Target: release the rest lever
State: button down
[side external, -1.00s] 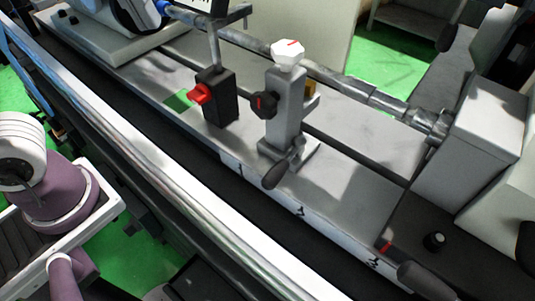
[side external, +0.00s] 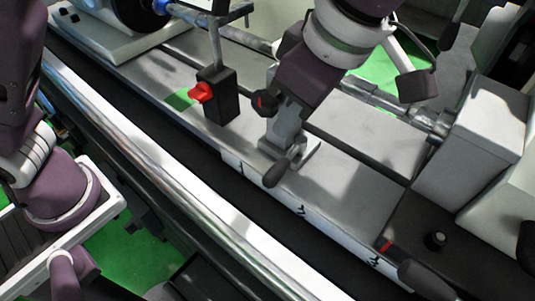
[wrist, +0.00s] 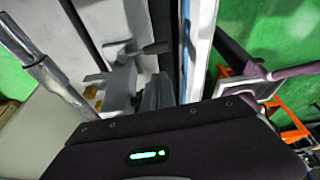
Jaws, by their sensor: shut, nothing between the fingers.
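The rest is a light grey post (side external: 282,143) standing on the machine bed. Its dark rest lever (side external: 277,172) sticks out low at the front, pointing down and left. The lever also shows in the wrist view (wrist: 153,48), above the fingers. My gripper (side external: 288,106) is in front of the upper rest, hiding its white top knob and part of the post. In the wrist view my gripper (wrist: 158,92) looks shut and empty, beside the rest and apart from the lever. A black side knob (side external: 264,103) stays visible left of my gripper.
A black block with a red knob (side external: 203,93) stands left of the rest. The long shaft (side external: 375,95) runs behind it to a grey housing (side external: 475,130) at right. A shiny rail (side external: 160,165) runs along the front. The bed right of the lever is clear.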

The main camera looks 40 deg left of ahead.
aim_at(285, 162)
jog(key=shift+f, duration=0.65)
jog(key=x, duration=1)
jog(key=shift+d, duration=0.15)
